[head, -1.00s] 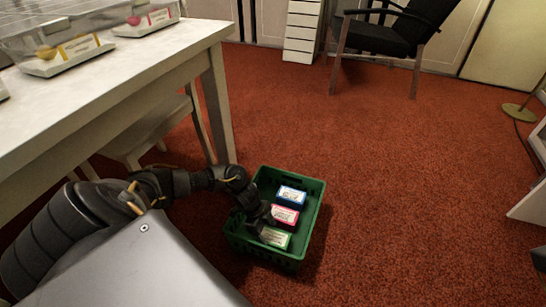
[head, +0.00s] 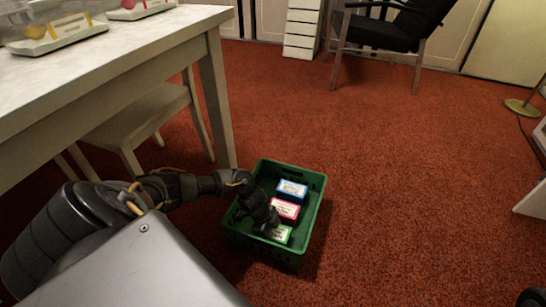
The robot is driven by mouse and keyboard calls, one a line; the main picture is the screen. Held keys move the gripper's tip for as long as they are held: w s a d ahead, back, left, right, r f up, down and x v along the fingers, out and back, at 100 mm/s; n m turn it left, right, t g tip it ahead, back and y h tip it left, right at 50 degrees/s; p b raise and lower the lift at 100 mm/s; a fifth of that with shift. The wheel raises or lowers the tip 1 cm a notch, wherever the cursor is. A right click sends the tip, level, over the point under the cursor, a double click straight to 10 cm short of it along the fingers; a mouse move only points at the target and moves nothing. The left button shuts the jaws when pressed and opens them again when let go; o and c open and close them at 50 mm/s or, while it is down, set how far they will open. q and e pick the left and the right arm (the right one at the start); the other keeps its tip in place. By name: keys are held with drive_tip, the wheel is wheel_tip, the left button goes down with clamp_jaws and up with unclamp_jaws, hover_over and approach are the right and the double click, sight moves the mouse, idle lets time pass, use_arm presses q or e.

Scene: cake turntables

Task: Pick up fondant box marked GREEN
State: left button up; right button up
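A green crate (head: 313,214) stands on the red carpet and holds three boxes in a row. The green-labelled fondant box (head: 283,235) lies nearest, with its left part hidden behind my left gripper. A pink-red box (head: 286,209) lies in the middle and a blue box (head: 292,189) farthest. My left gripper (head: 266,224) reaches down into the crate at the green box's left end. Its fingers are dark and small, so I cannot tell whether they are open or touch the box. My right gripper is not in view.
A white table (head: 130,50) with trays (head: 60,32) on it stands at upper left, with a white chair (head: 140,115) under it. A black chair (head: 385,30) stands at the back. The carpet right of the crate is clear.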

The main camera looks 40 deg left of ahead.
use_arm(q)
drive_tip(key=shift+f, duration=0.2)
drive_tip(key=c, duration=0.9)
drive_tip(key=shift+r, duration=0.15)
